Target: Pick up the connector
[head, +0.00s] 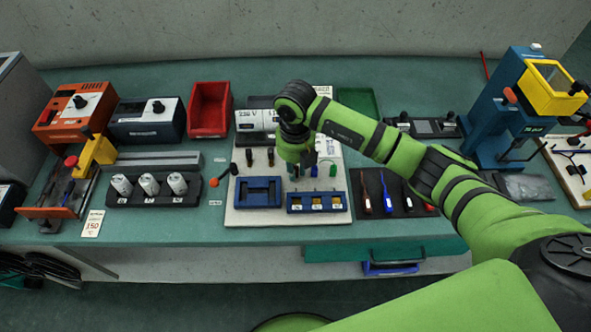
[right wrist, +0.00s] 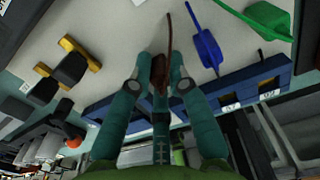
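My right gripper (head: 297,170) reaches down onto the pale board (head: 240,214) in the middle of the bench in the head view. In the right wrist view its two teal fingers (right wrist: 160,68) are drawn close together on a dark red-brown connector (right wrist: 159,78) with a thin lead running up from it. The connector's lower part is hidden by the fingers. A blue connector (right wrist: 207,47) and a green connector (right wrist: 268,18) lie on the board to its right, apart from the gripper. My left gripper is not in view.
A blue block with several slots (head: 317,209) and a blue frame (head: 258,200) stand at the board's front. Dark posts with yellow parts (right wrist: 69,66) stand near the gripper. A dark mat with screwdrivers (head: 397,206) lies to the right, a red bin (head: 210,110) behind left.

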